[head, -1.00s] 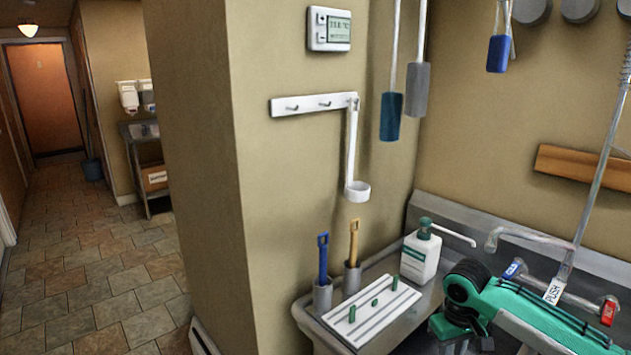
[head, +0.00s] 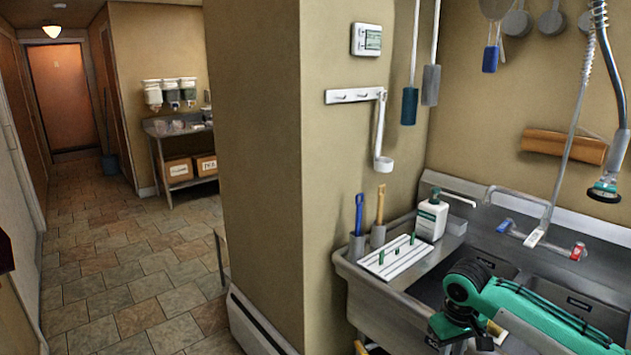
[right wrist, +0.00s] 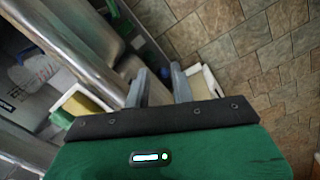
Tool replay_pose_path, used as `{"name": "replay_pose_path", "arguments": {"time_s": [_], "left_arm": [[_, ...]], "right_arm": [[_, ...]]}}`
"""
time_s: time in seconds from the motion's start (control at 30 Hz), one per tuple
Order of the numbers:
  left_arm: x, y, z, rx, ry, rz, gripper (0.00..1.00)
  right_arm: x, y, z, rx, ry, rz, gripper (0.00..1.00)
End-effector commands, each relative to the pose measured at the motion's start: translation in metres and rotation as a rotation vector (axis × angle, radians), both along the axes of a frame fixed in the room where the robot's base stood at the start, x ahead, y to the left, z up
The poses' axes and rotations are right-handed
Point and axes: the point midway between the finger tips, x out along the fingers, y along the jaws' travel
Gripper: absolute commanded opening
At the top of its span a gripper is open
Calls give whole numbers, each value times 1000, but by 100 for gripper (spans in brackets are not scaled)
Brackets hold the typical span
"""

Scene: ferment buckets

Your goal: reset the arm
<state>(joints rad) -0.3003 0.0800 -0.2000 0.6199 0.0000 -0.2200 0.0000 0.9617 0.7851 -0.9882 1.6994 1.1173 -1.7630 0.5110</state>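My right arm (head: 530,315), green with a dark joint, reaches in from the lower right of the head view, in front of the sink. My left gripper is in neither current view.
A steel sink (head: 395,318) carries a white rack (head: 385,265), a soap bottle (head: 432,218) and a tap (head: 515,205). A spray head (head: 604,188) hangs at right. A wall corner (head: 255,150) stands left of the sink. The tiled hallway floor (head: 120,250) is open.

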Motion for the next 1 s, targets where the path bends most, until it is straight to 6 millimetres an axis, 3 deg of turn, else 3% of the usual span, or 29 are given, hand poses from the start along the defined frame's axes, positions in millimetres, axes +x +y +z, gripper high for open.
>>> {"name": "replay_pose_path", "arguments": {"time_s": [0.37,0.63,0.77,0.83,1.0], "left_arm": [[1,0,-5,0,-1,0,36],[0,0,-10,0,0,0,36],[0,0,-15,0,0,0,36],[0,0,-17,0,0,0,36],[0,0,-24,0,0,0,36]], "right_arm": [[23,10,-57,71,-54,-30,24],[40,16,-133,134,-119,-71,24],[41,16,-200,164,-160,-106,24],[35,14,-247,175,-183,-126,24],[-6,4,-366,168,-225,-163,24]]}}
